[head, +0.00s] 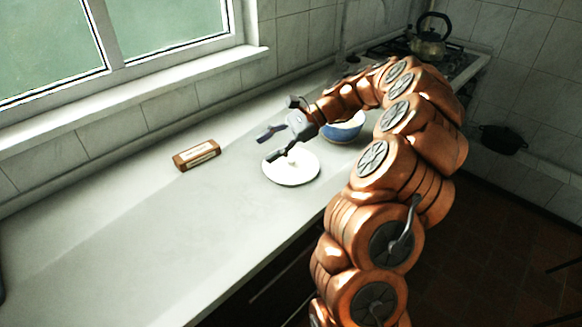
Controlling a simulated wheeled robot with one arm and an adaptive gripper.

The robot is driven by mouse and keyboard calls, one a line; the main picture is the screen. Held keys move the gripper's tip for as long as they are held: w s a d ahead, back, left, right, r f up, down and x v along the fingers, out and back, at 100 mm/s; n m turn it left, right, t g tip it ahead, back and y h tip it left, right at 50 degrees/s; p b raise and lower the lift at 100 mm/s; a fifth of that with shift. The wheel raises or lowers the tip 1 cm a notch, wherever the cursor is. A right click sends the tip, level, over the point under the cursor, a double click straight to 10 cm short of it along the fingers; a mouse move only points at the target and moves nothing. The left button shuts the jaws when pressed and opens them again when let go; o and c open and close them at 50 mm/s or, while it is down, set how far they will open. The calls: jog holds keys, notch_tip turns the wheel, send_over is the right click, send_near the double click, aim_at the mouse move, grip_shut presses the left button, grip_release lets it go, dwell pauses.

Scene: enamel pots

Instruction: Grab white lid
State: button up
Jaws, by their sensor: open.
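A round white lid (294,174) with a small knob on top lies on the pale countertop in the head view. My gripper (268,145) is above the lid's far left edge, with its fingers spread and nothing between them. One fingertip appears close over the lid near the knob. I cannot tell whether it touches. A blue pot (343,132) with a pale inside stands just to the right of the lid, partly hidden behind my arm.
A brown box (196,155) with a pale label lies left of the lid. A kettle (429,42) stands on the stove (458,62) at the back right. A window sill (140,98) runs along the wall. The counter's front left is clear.

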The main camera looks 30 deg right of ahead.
jog(key=w+d+f+m+t, duration=0.15)
jog(key=d+f+m, duration=0.25)
jog(key=d, duration=0.4)
jog(key=m+t, duration=0.3)
send_near(292, 159)
jog(key=shift+w+a+r+h, duration=0.25)
jog(key=shift+a+r+h, duration=0.05)
jog(key=shift+a, duration=0.1)
jog(key=p+x, duration=0.1)
jog(key=x, duration=0.5)
jog(key=shift+a+f, duration=0.25)
jog(key=shift+a, duration=0.1)
jog(key=shift+w+a+f+p, duration=0.25)
jog(key=shift+w+p, duration=0.05)
grip_shut()
